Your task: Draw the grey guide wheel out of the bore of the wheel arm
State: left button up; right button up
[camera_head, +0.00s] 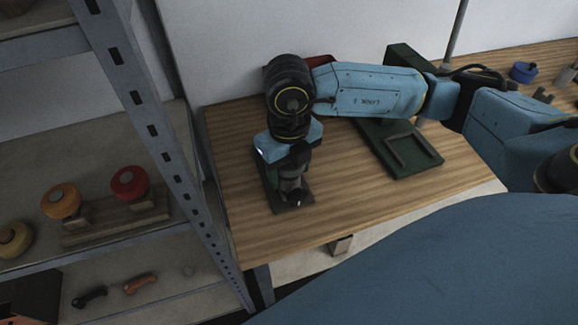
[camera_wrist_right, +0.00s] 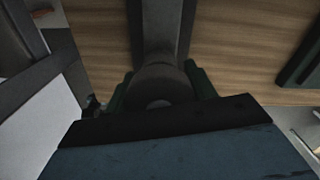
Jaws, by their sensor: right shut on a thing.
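My right gripper (camera_head: 291,172) points down over the dark base plate (camera_head: 293,207) near the left end of the wooden bench. It is shut on a dark grey round part, which I take as the guide wheel (camera_wrist_right: 160,82); the wheel shows in the middle of the right wrist view. Dark green pieces flank the wheel there. The wheel arm, its bore and how deep the wheel sits in it are hidden or too dark to tell. My left gripper is not in view.
A green plate with a raised frame (camera_head: 414,152) lies right of the gripper on the bench (camera_head: 345,205). A blue round pot (camera_head: 523,72) stands far right. The bench front is clear.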

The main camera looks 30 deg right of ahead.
jog(key=o, duration=0.4)
jog(key=shift+c, duration=0.2)
jog(key=c, duration=0.5)
jog(key=shift+r+p, duration=1.85)
jog(key=shift+r, duration=1.4)
jog(key=shift+r, duration=0.1)
jog(key=shift+r+p, duration=0.9)
jog(key=shift+r, duration=0.55)
